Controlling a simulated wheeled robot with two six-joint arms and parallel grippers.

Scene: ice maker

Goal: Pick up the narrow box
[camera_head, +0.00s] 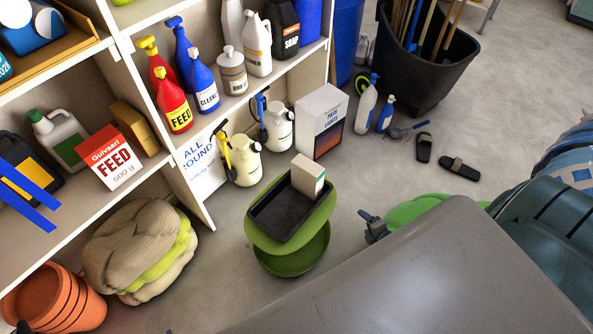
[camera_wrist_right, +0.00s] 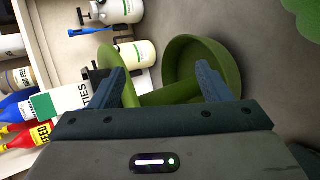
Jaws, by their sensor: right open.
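The narrow box (camera_head: 308,175) is small and white with a green band. It stands in a black tray (camera_head: 262,222) on a green two-level stand (camera_head: 318,218). In the right wrist view the narrow box (camera_wrist_right: 72,98) is at the left, beside the left finger, which hides part of the tray behind it. My right gripper (camera_head: 372,226) is right of the stand in the head view, apart from the box. In the wrist view my right gripper (camera_wrist_right: 155,78) is open with nothing between its fingers.
A shelf (camera_head: 190,190) with bottles and boxes stands at the left. A larger white box (camera_head: 322,108) and two sprayers are on the floor behind the stand. A dark bin (camera_head: 428,62) stands at the back. A stuffed sack (camera_head: 135,250) and orange pots (camera_head: 60,300) are at lower left.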

